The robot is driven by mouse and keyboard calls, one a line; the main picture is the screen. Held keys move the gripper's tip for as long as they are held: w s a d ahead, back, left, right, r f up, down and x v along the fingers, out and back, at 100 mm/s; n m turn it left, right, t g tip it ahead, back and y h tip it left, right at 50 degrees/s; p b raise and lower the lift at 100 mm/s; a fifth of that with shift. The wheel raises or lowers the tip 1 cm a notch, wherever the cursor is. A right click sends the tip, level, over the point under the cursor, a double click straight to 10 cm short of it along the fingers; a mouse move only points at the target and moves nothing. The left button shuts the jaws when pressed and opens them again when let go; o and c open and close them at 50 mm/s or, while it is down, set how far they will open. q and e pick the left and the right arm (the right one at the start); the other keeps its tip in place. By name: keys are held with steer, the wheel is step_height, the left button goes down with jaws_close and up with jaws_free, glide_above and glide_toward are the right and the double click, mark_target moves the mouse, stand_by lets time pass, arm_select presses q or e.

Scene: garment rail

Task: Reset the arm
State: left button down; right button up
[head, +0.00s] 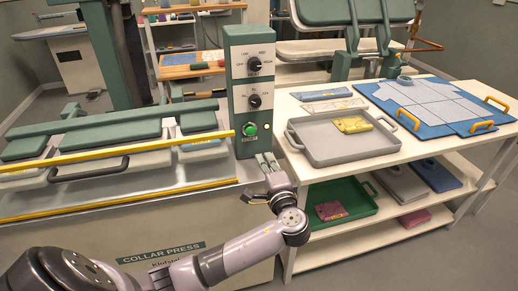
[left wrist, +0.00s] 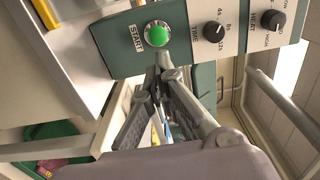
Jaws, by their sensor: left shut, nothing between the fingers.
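My left arm comes in from the lower left in the head view, and its gripper (head: 265,160) is just below the control box (head: 252,105) of the collar press (head: 110,195). In the left wrist view the gripper (left wrist: 160,65) is shut and empty, its fingertips close to the green START button (left wrist: 157,34). The START button also shows in the head view (head: 250,129), just above the fingertips. I cannot tell whether the fingertips touch the box. My right gripper is not in view.
A white table (head: 300,162) at the right holds a grey tray (head: 317,139) with a yellow packet (head: 352,124) and a blue board (head: 420,124). A green tray (head: 357,202) is on the shelf below. Yellow bars (head: 110,149) run along the press front.

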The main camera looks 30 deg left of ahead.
arm_select(q)
steer(key=shift+f, duration=0.1)
stand_by(0.4)
step_height(320, 180, down, 22)
steer(key=s+m+g+h, duration=0.2)
steer(key=h, duration=0.3)
steer(key=s+d+f+g+h, duration=0.15)
steer(key=s+f, duration=0.25)
steer(key=f, duration=0.5)
steer(key=s+d+f+g+h, duration=0.1)
steer(key=s+f+g+h, duration=0.1)
steer(key=s+f, duration=0.45)
steer(key=s+d+f+n+g+h, duration=0.2)
steer(key=s+d+f+g+h, duration=0.1)
steer(key=s+f, duration=1.05)
steer(key=s+d+f+n, duration=0.1)
steer(key=s+f+n, duration=0.1)
steer(key=s, duration=0.5)
steer(key=s+d+f+n+g+h, duration=0.1)
steer(key=s+f, duration=0.3)
steer(key=s, duration=0.4)
steer(key=s+d+f+n+g+h, duration=0.1)
steer(key=s+d+f+n, duration=0.1)
steer(key=s, duration=0.5)
steer(key=shift+s+d+f+n, duration=0.2)
steer(key=shift+s+f+n, duration=0.2)
steer(key=shift+f, duration=0.2)
